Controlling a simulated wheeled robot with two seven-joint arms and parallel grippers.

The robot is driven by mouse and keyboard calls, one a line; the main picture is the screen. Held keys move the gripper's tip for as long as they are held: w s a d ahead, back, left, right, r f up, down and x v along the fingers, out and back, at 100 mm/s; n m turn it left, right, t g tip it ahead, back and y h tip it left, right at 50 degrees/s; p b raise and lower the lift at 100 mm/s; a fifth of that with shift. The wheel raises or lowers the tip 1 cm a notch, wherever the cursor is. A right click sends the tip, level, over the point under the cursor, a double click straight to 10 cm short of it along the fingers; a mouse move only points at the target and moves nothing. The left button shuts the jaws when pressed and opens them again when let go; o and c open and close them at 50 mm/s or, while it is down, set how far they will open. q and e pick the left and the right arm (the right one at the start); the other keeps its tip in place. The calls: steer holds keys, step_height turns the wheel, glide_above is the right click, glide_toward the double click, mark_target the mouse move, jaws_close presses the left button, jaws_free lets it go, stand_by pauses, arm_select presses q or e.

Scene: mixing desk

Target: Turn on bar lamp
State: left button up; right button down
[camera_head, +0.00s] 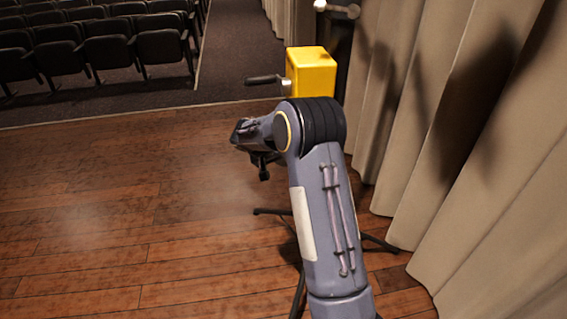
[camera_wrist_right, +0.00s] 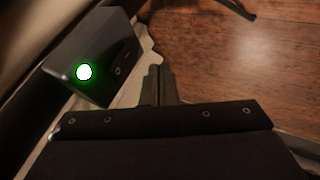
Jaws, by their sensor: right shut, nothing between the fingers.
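A dark box with a round, glowing green light (camera_wrist_right: 84,72) on its face shows at the upper left of the right wrist view. My right gripper (camera_wrist_right: 158,84) has its dark fingers together and empty. The fingertips are to the right of the green light and apart from it in the picture. In the head view, my right arm rises from the bottom and bends left, with the small dark gripper (camera_head: 264,172) below the wrist. I cannot pick out the bar lamp for certain. My left gripper is out of view.
A yellow box (camera_head: 312,72) with a dark handle stands behind my arm. Thin black stand legs (camera_head: 378,243) spread on the wooden floor (camera_head: 110,220). Pale curtains (camera_head: 480,200) hang close on the right. Open floor lies to the left, with theatre seats (camera_head: 135,45) beyond.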

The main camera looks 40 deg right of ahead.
steer(key=v, duration=0.9)
steer(key=shift+w+a+p, duration=0.15)
steer(key=shift+a+p, duration=0.2)
steer(key=shift+a, duration=0.2)
steer(key=s+a+r+n+t+y, duration=0.2)
steer(key=s+a+y, duration=0.3)
steer(key=s, duration=0.5)
steer(key=s+a+r+n+t+y, duration=0.1)
steer(key=s+a+y, duration=0.2)
steer(key=s+a, duration=0.65)
steer(key=s+a+r+n+t+y, duration=0.25)
steer(key=s+a, duration=0.25)
steer(key=s, duration=0.7)
step_height(320, 180, up, 14)
steer(key=p, duration=1.4)
steer(key=shift+f+g+y+p, duration=0.2)
steer(key=shift+g+y+p, duration=0.15)
steer(key=shift+g+y, duration=0.1)
